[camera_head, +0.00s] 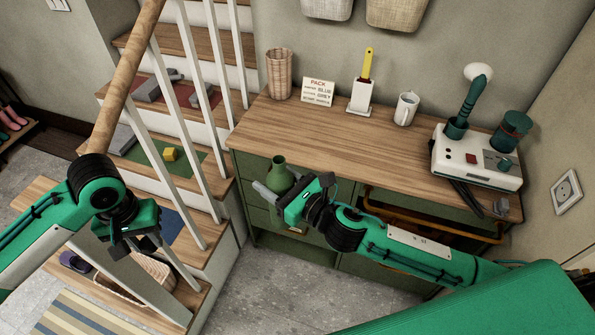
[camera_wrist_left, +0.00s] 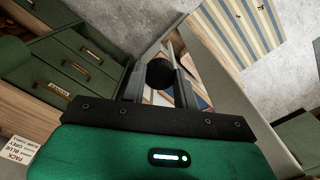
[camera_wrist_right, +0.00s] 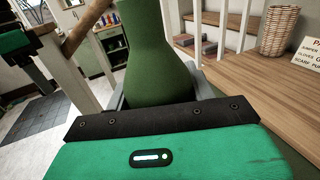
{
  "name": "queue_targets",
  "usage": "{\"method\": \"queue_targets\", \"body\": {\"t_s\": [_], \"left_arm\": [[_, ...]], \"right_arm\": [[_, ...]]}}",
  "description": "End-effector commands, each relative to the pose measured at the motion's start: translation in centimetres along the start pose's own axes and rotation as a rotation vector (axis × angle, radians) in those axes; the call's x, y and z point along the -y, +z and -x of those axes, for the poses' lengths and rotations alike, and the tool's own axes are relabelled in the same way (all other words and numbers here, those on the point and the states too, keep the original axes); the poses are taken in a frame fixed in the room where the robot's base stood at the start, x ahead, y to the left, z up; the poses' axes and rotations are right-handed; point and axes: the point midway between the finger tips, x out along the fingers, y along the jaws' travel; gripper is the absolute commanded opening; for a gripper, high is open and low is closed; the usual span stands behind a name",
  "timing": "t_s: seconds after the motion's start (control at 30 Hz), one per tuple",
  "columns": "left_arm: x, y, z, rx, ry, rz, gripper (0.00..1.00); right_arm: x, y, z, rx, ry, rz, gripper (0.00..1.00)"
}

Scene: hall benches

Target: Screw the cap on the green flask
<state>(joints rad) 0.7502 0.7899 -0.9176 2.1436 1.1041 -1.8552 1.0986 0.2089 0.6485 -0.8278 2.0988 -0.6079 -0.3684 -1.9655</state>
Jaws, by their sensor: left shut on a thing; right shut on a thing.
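The green flask (camera_head: 279,172) is upright, held in front of the bench's left end; its body fills the middle of the right wrist view (camera_wrist_right: 150,60). My right gripper (camera_head: 277,188) is shut on the flask's body. No cap shows on its neck in the head view; the top is cut off in the right wrist view. My left gripper (camera_head: 118,252) is apart from the flask, at the left by the stairs. In the left wrist view it is shut on a round black cap (camera_wrist_left: 160,73). The cap is hard to make out in the head view.
The wooden bench top (camera_head: 330,135) carries a wicker basket (camera_head: 280,73), a sign (camera_head: 318,92), a brush holder (camera_head: 361,97), a mug (camera_head: 406,108) and a white device (camera_head: 477,158). Stairs with white balusters (camera_head: 195,95) stand between the left gripper and the bench. An orange rail (camera_head: 430,222) fronts the bench.

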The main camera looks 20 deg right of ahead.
Motion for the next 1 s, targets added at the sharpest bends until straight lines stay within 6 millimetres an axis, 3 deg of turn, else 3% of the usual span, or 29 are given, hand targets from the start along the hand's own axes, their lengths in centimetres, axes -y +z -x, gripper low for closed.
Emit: {"method": "queue_targets", "body": {"t_s": [0.2, 0.67, 0.83, 1.0], "left_arm": [[0.0, 0.0, 0.0, 0.000, 0.000, 0.000, 0.09], [-0.2, -0.1, 0.1, -0.001, 0.001, -0.001, 0.09], [-2.1, -1.2, 1.0, -0.004, 0.003, -0.009, 0.09], [-6.3, -3.1, 3.1, -0.007, 0.001, -0.024, 0.09]], "right_arm": [[-1.2, -0.3, -1.2, 0.003, 0.073, 0.002, 0.00], [-1.4, -0.5, -1.3, 0.001, 0.084, 0.000, 0.00], [-1.4, -0.5, -1.3, 0.001, 0.083, 0.000, 0.00], [-1.4, -0.5, -1.3, 0.002, 0.083, 0.000, 0.00]]}}
